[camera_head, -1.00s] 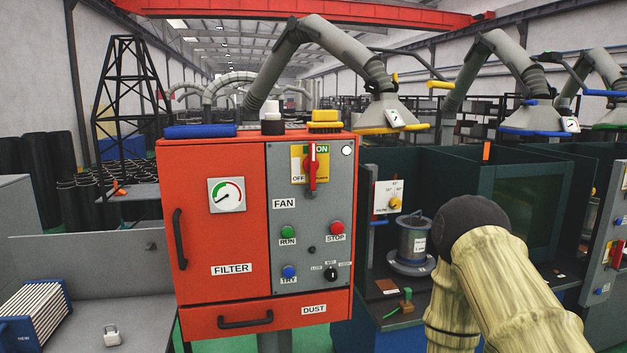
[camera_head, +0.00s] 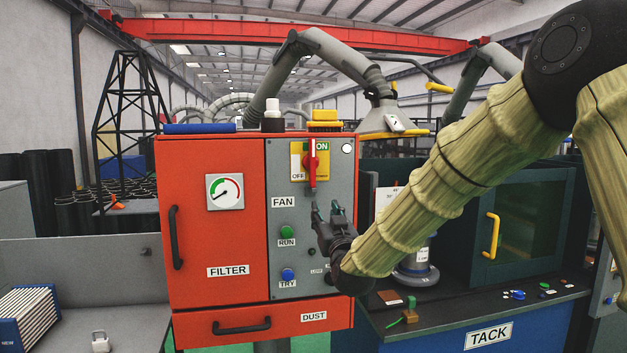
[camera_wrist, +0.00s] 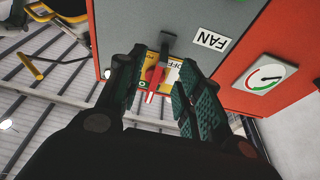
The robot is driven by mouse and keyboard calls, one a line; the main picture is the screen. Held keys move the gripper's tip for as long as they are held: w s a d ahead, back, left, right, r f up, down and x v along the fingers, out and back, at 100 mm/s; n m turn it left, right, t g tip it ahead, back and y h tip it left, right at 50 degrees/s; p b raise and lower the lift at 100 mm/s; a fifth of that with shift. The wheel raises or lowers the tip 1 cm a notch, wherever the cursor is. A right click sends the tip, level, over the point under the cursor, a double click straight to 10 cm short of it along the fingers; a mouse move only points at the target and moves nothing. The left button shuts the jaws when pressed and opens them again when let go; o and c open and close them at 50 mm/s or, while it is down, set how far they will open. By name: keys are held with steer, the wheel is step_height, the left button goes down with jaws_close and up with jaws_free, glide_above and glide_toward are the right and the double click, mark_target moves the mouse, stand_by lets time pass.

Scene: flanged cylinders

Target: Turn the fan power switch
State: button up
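The fan power switch (camera_head: 311,163) is a red rotary handle on a yellow plate at the top of the grey panel. Its red lever points up and a dark grip hangs straight down, between the OFF and ON labels. My gripper (camera_head: 327,210) is just below the switch, in front of the panel, with fingers pointing up. In the wrist view my gripper (camera_wrist: 160,88) has its two green-padded fingers spread apart. The switch (camera_wrist: 157,75) shows in the gap between them, beyond the tips. Nothing is held, and contact with the handle is not visible.
The FAN label (camera_head: 283,202), green RUN button (camera_head: 287,232) and blue TRY button (camera_head: 288,274) lie left of my gripper. My gripper and arm hide the STOP button and the selector knob.

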steer(key=t, duration=0.1)
glide_toward(314, 166)
steer(key=shift+y, duration=0.3)
steer(key=p+x, duration=0.2)
steer(key=x, duration=0.7)
steer(key=shift+w+p, duration=0.35)
steer(key=shift+w, duration=0.05)
steer(key=shift+s, duration=0.1)
jaws_close()
